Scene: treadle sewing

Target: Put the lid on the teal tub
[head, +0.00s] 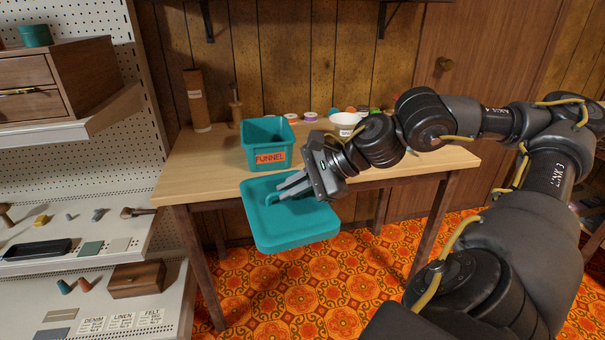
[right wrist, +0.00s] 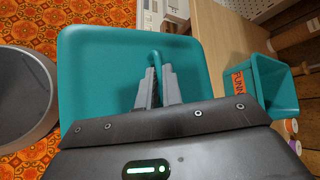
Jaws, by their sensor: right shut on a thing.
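The teal tub (head: 267,146) stands open and upright on the wooden table, with an orange label reading FUNNEL on its front. It also shows in the right wrist view (right wrist: 272,88). My right gripper (head: 284,188) is shut on the handle of the teal lid (head: 290,225). The lid is held in front of the table's front edge, lower in the head view than the tub and apart from it. In the right wrist view the lid (right wrist: 95,75) fills the space beyond my right gripper (right wrist: 155,72), whose fingers close on its raised handle. My left gripper is not in view.
The wooden table (head: 205,165) has free room left of the tub. A white shelf unit (head: 110,200) with small items stands at the left.

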